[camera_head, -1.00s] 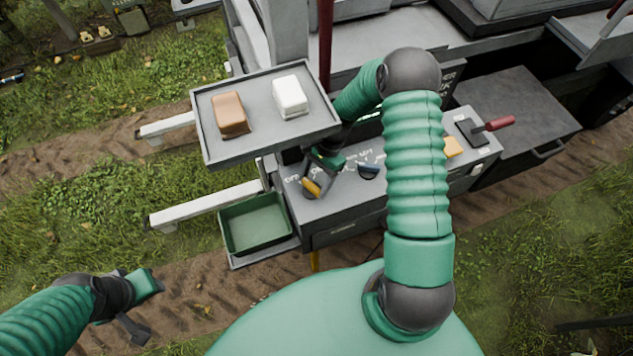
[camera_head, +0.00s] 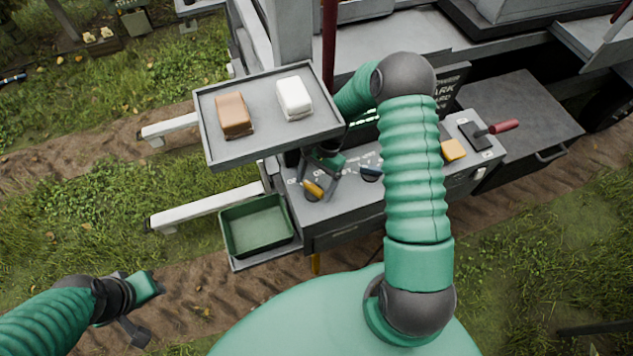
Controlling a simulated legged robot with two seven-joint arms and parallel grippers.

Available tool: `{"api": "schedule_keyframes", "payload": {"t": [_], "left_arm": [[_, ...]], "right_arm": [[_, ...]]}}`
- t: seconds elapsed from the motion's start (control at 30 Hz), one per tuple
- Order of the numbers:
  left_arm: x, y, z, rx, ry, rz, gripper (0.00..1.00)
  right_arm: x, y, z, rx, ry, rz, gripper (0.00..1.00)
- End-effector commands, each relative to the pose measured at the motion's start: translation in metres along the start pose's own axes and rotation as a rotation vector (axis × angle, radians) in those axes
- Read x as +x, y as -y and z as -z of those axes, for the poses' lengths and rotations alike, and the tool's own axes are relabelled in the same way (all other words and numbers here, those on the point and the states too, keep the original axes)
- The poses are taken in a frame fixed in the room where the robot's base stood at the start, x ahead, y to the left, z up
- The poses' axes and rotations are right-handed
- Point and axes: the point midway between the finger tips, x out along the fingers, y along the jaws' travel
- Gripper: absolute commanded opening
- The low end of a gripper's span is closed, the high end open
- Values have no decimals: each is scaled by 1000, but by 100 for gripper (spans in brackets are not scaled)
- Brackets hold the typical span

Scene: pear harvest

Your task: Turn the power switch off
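A yellow-handled rotary switch (camera_head: 313,189) sits at the left end of the grey control panel (camera_head: 345,207), with small white lettering beside it that I cannot read fully. My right gripper (camera_head: 320,186) points down at this switch. Its fingers look apart, with the yellow handle between or just beneath them; whether they touch it I cannot tell. A dark-handled knob (camera_head: 371,172) stands just to the right, partly hidden by my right arm. My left gripper (camera_head: 150,308) is open and empty over the ground at lower left.
A tray (camera_head: 212,140) with a brown block (camera_head: 234,115) and a white block (camera_head: 294,97) overhangs the panel's left side. A green bin (camera_head: 257,229) stands below it. A yellow button (camera_head: 453,150) and red-handled lever (camera_head: 503,127) are at the panel's right.

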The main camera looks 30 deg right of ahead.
Motion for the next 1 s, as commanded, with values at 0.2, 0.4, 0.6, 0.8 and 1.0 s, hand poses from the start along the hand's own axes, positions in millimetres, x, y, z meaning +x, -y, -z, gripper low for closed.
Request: {"api": "schedule_keyframes", "payload": {"t": [0.2,0.4,0.6,0.8,1.0], "left_arm": [[0,0,0,0,0,0,36],[8,0,-2,0,0,0,36],[23,0,-6,0,0,0,36],[26,0,-6,0,0,0,36],[25,0,-6,0,0,0,36]], "right_arm": [[-1,-2,2,2,-1,1,87],[-14,0,5,2,-5,4,87],[-53,2,4,1,-5,3,87],[-74,2,2,2,-2,-1,87],[-75,2,1,2,-1,-1,87]]}}
